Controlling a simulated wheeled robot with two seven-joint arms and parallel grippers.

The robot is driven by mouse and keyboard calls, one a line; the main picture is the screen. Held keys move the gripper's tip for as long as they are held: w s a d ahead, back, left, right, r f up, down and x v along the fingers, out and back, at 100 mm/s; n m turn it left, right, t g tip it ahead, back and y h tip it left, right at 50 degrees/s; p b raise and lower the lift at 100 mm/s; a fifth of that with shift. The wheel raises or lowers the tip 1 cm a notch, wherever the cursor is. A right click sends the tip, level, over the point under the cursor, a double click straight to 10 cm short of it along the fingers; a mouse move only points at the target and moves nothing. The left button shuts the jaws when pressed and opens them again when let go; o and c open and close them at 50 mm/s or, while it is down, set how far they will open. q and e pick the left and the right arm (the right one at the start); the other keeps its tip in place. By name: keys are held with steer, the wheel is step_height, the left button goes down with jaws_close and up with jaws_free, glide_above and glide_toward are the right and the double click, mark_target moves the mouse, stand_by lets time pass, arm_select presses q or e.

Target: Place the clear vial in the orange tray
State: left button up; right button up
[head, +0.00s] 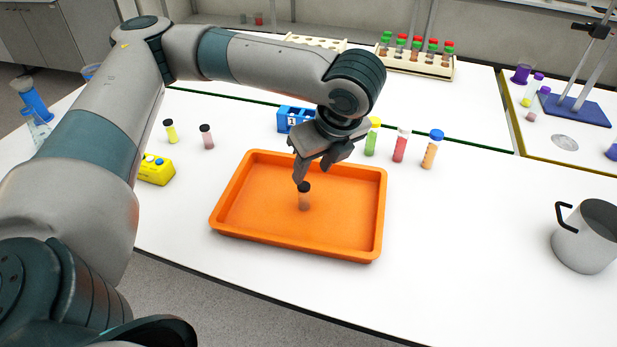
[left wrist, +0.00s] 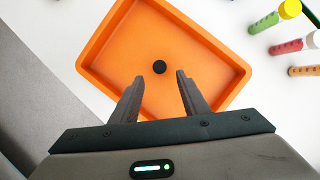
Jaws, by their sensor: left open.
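The orange tray (head: 250,220) lies on the white table, and it fills much of the left wrist view (left wrist: 205,45). A vial with a black cap (head: 304,198) stands upright inside the tray; its body looks brownish-orange, with the tray's colour behind it. In the left wrist view its black cap (left wrist: 159,67) shows from above, just beyond the fingertips. My left gripper (head: 315,172) is open and empty, just above the vial and apart from it as far as I can tell. Its two fingers also show in the left wrist view (left wrist: 159,85). My right gripper is not in view.
Green, red and orange tubes (head: 401,146) stand right of the tray. A blue block (head: 292,119) is behind it. Two small vials (head: 207,137) and a yellow device (head: 157,170) are to the left. A metal pot (head: 586,238) stands far right. The table between tray and pot is clear.

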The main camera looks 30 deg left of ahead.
arm_select(q)
steer(key=v, duration=0.4)
steer(key=shift+r, duration=0.15)
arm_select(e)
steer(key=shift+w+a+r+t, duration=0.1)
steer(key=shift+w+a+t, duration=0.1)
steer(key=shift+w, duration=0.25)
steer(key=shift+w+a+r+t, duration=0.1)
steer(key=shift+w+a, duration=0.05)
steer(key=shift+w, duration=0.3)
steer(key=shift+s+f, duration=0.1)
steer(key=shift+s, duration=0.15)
